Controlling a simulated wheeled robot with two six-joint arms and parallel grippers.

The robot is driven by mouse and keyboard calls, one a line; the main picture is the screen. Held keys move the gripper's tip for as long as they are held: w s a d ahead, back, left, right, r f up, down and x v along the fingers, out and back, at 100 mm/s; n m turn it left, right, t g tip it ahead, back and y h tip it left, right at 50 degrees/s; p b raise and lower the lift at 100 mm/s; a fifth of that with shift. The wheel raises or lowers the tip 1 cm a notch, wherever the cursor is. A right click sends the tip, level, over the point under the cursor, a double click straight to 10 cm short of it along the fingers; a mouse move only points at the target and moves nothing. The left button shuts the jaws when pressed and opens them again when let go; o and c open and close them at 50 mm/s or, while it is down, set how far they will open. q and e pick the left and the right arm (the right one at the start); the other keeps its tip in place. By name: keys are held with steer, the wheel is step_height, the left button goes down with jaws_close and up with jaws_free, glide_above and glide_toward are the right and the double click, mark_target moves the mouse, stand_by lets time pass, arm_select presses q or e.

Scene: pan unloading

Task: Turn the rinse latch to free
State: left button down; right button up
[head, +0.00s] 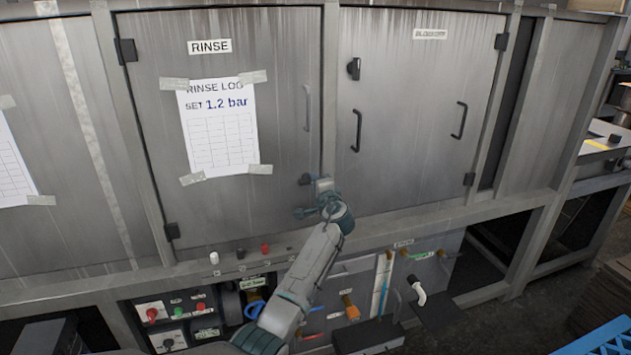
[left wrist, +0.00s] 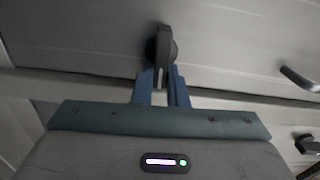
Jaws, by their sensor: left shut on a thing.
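The rinse latch (head: 305,179) is a small dark knob at the lower right edge of the grey RINSE door (head: 275,45). In the left wrist view, the black latch (left wrist: 163,45) has a round base and a bar running up and down the picture. My left gripper (head: 316,187) is at the latch, and its blue fingers (left wrist: 161,84) are shut on the lower end of the bar, one on each side. In the head view the gripper partly hides the latch. My right gripper is in neither view.
The RINSE door handle (head: 307,108) is above my gripper. The door to the right has its own black latch (head: 354,69) and a dark handle (head: 356,131). Below the doors are a frame rail, small knobs (head: 265,248), a control panel (head: 178,319) and pipes (head: 417,289).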

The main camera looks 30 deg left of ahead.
arm_select(q)
steer(key=shift+f+m, duration=0.1)
steer(key=shift+m, duration=0.4)
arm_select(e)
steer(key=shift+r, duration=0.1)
arm_select(q)
steer(key=c, duration=1.4)
jaws_free()
steer(key=shift+c, duration=0.2)
